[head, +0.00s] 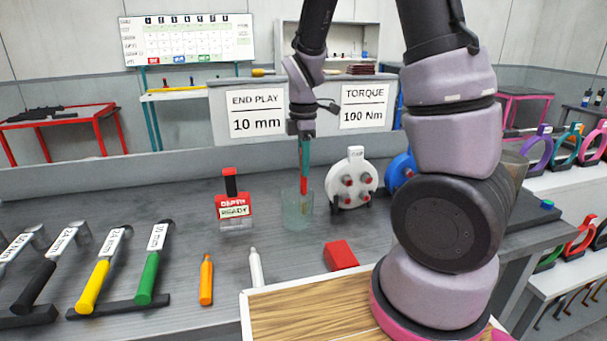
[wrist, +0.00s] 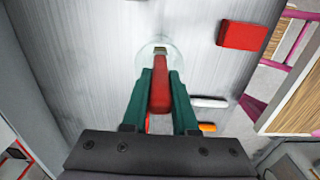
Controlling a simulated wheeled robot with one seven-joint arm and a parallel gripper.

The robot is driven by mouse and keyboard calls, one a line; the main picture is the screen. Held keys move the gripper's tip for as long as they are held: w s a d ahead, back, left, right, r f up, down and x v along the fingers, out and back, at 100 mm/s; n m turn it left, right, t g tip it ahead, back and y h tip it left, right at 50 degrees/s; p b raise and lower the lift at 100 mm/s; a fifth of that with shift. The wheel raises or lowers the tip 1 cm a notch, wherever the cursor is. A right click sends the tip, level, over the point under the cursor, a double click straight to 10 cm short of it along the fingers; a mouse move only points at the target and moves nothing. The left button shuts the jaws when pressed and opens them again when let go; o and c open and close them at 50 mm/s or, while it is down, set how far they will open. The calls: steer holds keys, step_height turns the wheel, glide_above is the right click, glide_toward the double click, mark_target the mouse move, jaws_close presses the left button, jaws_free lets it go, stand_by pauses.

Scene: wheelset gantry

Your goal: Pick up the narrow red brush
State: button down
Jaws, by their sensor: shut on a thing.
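My gripper (head: 304,138) points straight down, its green fingers closed on the narrow red brush (head: 303,182). In the wrist view the brush (wrist: 160,90) sits between the two green fingers (wrist: 160,98), its far end pointing at the jar. A clear glass jar (head: 297,212) stands on the grey bench directly below, and its round rim shows in the wrist view (wrist: 143,55). The brush's lower end overlaps the jar's upper part in the head view. I cannot tell whether its tip is inside the rim.
A red-and-black depth gauge (head: 233,207) stands left of the jar, and a white round fixture (head: 351,183) stands close on its right. Nearer me lie an orange marker (head: 206,280), a white marker (head: 255,268) and a red block (head: 341,255). Several labelled hammers fill the left.

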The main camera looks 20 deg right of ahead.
step_height(320, 180, up, 15)
stand_by(0.3)
stand_by(0.7)
